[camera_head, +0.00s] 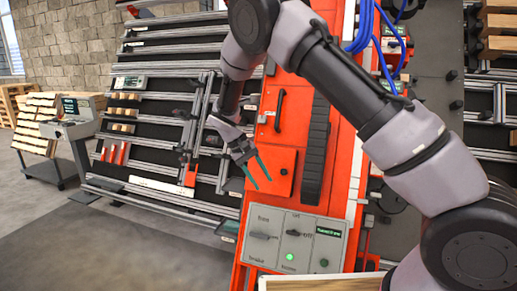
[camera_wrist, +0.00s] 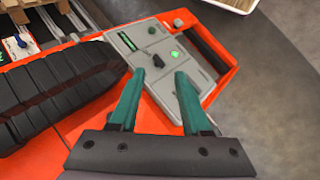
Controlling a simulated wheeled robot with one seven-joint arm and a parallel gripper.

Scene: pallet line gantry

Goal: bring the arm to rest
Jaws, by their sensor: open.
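My gripper (camera_head: 260,176) has two green fingers spread apart with nothing between them. It hangs in front of the red machine housing (camera_head: 275,125), above and left of the grey control panel (camera_head: 310,224). In the wrist view my gripper (camera_wrist: 157,88) points toward the control panel (camera_wrist: 130,40), and its fingers cover part of the panel's near edge. I cannot tell whether a fingertip touches it. My arm reaches in from the right and bends down to the gripper.
The panel has switches and a lit green light (camera_head: 290,257). A black ribbed strip (camera_head: 316,150) runs down the housing. Blue hoses (camera_head: 364,30) hang near my arm. A slatted conveyor rack (camera_head: 150,100) stands left. A cart (camera_head: 60,130) and grey floor (camera_head: 110,250) lie further left.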

